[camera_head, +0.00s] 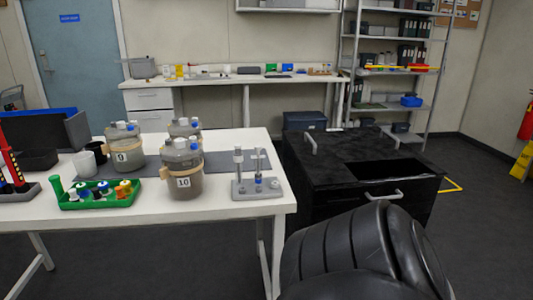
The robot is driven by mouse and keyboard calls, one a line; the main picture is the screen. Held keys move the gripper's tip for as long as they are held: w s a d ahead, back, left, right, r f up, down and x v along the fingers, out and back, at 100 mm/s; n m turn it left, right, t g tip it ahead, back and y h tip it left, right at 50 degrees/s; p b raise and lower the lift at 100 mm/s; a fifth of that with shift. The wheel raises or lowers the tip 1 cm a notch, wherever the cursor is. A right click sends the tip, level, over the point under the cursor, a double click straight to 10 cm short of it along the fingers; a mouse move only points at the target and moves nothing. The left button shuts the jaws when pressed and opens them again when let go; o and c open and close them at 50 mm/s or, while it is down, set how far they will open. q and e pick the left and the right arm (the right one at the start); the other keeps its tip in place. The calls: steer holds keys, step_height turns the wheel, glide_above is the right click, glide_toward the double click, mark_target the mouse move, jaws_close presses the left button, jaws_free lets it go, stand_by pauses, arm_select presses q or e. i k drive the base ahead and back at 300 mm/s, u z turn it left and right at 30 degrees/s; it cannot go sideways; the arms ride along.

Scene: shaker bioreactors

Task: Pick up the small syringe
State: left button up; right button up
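A grey stand (245,194) sits near the right end of the white table. It holds two upright syringe-like items.
A green tray (75,204) holds several small bottles. A black cabinet (350,165) stands right of the white table (220,213). A large black ridged shape fills the lower right.

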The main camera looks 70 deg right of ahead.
mark_target(258, 161)
steer(key=z, duration=1.1)
steer(key=i, duration=1.15)
steer(key=u, duration=1.4)
steer(key=k, duration=1.05)
steer(key=z, duration=1.25)
